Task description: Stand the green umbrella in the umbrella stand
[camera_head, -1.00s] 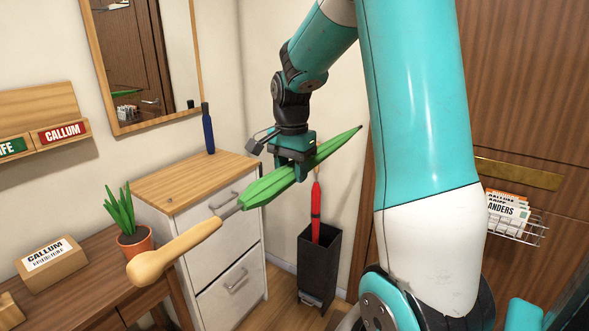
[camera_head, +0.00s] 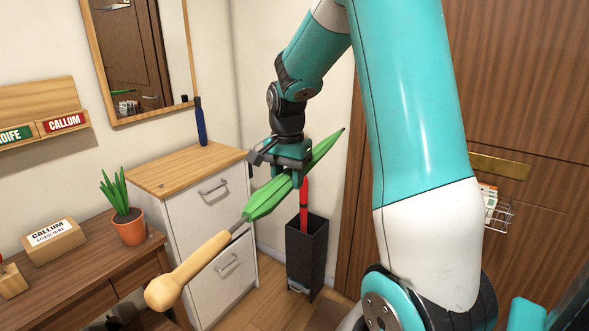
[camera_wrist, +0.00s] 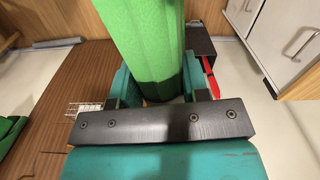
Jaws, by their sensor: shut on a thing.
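My gripper (camera_head: 287,168) is shut on the green umbrella (camera_head: 268,197), around its folded canopy. The umbrella is held tilted in the air, its wooden handle (camera_head: 187,270) toward the lower left and its tip toward the upper right. The umbrella stand (camera_head: 306,262), a dark upright box, is on the floor behind and below the gripper, apart from the umbrella. A red umbrella (camera_head: 304,208) stands in it. In the wrist view the green canopy (camera_wrist: 148,45) fills the space between the fingers, and part of the stand (camera_wrist: 204,46) shows beyond it.
A white drawer cabinet (camera_head: 205,240) with a blue item (camera_head: 200,122) on top stands left of the stand. A desk with a potted plant (camera_head: 128,225) and a name box (camera_head: 54,240) is further left. A wooden door with a wire basket (camera_head: 500,216) is at right.

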